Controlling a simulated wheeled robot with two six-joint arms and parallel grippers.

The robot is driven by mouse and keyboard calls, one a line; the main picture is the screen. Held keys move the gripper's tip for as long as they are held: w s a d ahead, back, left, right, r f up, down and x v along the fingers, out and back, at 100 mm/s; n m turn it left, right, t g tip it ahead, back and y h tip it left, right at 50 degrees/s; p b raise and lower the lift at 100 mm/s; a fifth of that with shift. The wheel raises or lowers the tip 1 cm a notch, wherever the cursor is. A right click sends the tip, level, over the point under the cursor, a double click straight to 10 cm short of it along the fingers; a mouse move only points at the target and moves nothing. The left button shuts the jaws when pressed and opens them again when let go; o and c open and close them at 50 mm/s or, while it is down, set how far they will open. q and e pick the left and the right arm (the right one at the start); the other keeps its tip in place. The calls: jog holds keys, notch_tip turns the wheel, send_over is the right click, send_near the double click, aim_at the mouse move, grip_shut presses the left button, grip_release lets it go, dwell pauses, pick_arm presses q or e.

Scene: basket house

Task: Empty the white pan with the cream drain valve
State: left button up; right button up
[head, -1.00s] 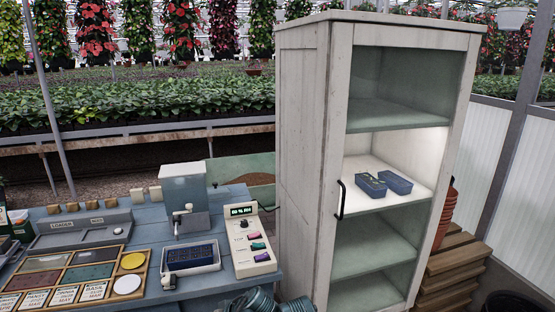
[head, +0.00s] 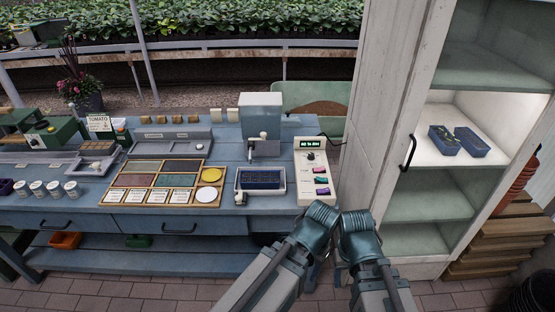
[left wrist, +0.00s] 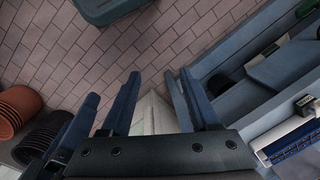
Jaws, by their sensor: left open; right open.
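The white pan (head: 283,188) stands on the blue bench, below a grey-blue tank. A dark blue celled tray (head: 260,179) sits in it; I cannot tell whether there is water. A small cream valve (head: 240,198) is at the pan's front left corner. In the left wrist view part of the pan (left wrist: 267,157) shows at the right edge. My left gripper (left wrist: 153,88) is open and empty above the floor; in the head view it is at bottom centre, in front of the bench. My right gripper (head: 359,221) is beside it, open, its fingers hard to make out.
The tank (head: 261,112) has a cream tap. A control box (head: 314,172) with coloured switches stands right of the pan. A seed board (head: 158,182) lies left. The tall white cabinet (head: 384,130) at right holds two blue trays (head: 458,140) on a lit shelf.

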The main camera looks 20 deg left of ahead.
pick_arm(q)
jog(key=shift+w+a+f, duration=0.1)
jog(key=shift+f, duration=0.05)
jog(key=c, duration=0.4)
jog(key=shift+w+a+f+g+h+b, duration=0.3)
jog(key=shift+w+a+f+h+b, duration=0.35)
jog(key=shift+f+b, duration=0.2)
jog(key=c, duration=0.5)
jog(key=w+a+f+h+b, duration=0.2)
jog(key=w+a+h+b, duration=0.1)
jog(key=shift+a+m, duration=0.3)
jog(key=shift+m, duration=0.1)
grip_shut()
jog(key=w+a+r+m+t+h+b, duration=0.1)
jog(key=w+a+t+h+b, duration=0.25)
jog(key=a, duration=0.75)
jog(key=w+a+r+m+t+h+b, duration=0.1)
jog(key=w+a+m+t+h+b, duration=0.25)
jog(key=a, duration=0.75)
jog(key=s+a+r+t+b, duration=0.1)
jog(key=a+t+b, duration=0.1)
jog(key=a, duration=0.5)
jog(key=s+a+r+t+h+b, duration=0.1)
jog(key=s+a+r+t+b, duration=0.1)
jog(key=a, duration=0.5)
jog(key=shift+s+r+t+b, duration=0.25)
jog(key=shift+t+b, duration=0.25)
jog(key=shift+b, duration=0.05)
jog(key=shift+d+h, duration=0.1)
jog(key=shift+h, duration=0.15)
